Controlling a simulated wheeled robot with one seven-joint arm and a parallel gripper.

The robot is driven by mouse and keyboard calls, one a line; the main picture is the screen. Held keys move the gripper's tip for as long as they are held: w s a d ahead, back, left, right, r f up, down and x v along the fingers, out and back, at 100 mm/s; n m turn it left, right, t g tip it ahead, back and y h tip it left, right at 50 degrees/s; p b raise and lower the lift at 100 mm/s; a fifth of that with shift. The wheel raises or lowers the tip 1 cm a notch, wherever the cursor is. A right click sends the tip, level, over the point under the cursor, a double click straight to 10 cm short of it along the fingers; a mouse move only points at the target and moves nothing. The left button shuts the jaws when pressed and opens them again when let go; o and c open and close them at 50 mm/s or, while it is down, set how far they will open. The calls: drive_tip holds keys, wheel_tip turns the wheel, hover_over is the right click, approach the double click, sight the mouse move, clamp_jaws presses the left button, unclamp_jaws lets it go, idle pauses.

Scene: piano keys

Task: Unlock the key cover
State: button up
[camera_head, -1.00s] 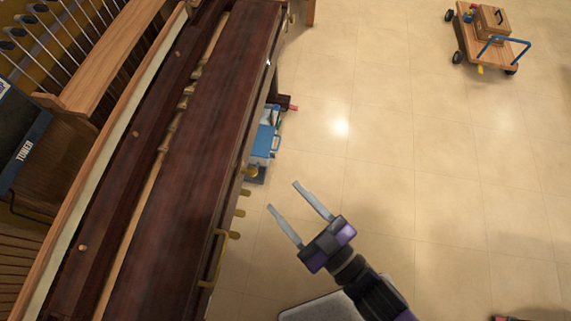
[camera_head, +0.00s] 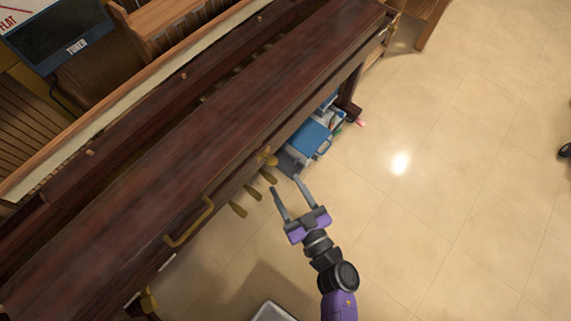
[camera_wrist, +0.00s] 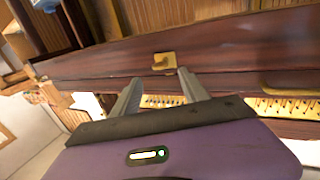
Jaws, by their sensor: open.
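The key cover (camera_head: 215,135) is a long dark red-brown wooden lid on the piano, running diagonally across the head view. A brass lock piece (camera_head: 268,158) sits on its front edge; the wrist view also shows this brass lock (camera_wrist: 164,61) straight ahead, just beyond the fingertips. My gripper (camera_head: 284,184) is open and empty, in front of the piano and a little short of the lock, apart from it. It also shows in the wrist view (camera_wrist: 158,80). A brass handle (camera_head: 190,225) is on the cover front, left of the lock.
Brass pedals (camera_head: 253,193) show below the piano front. A blue case (camera_head: 310,138) and other items lie on the floor under the piano. A tuner (camera_head: 60,42) stands at upper left.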

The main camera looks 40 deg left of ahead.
sight(274, 165)
drive_tip(key=shift+b+x, duration=0.9)
drive_tip(key=shift+x, duration=3)
drive_tip(key=shift+c, duration=0.2)
clamp_jaws()
